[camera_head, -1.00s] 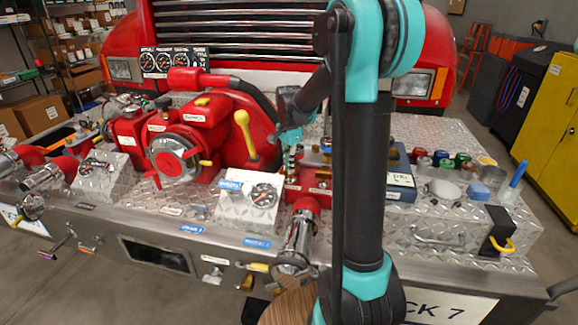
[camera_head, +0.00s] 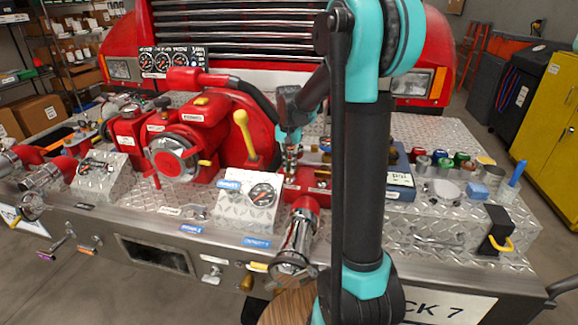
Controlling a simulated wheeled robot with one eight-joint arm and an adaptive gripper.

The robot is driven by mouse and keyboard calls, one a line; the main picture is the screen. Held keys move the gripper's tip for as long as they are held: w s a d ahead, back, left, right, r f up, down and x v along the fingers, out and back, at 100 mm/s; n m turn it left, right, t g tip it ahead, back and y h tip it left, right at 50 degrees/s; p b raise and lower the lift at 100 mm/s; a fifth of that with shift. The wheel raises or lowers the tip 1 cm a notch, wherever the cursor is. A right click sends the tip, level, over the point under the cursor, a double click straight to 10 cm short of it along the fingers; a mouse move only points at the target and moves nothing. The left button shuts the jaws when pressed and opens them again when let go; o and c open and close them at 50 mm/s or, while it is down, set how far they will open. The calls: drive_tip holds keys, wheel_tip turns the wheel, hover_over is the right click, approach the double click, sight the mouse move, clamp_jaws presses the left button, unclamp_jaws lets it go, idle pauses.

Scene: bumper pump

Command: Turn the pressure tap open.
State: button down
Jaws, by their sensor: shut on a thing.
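My gripper (camera_head: 289,145) points down at the bumper's middle, just right of the red pump (camera_head: 205,132) with the yellow lever. It is shut on the top of a small upright metal fitting (camera_head: 290,168), which looks like the pressure tap. The fitting stands on the red block (camera_head: 305,185) behind the chrome outlet. The fingertips and the tap's handle are small and partly covered, so the handle's angle cannot be told.

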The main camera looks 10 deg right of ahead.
sight(289, 168)
drive_tip(key=shift+n, duration=0.3)
drive_tip(key=c, duration=1.6)
unclamp_jaws()
wheel_tip(289, 168, up, 12)
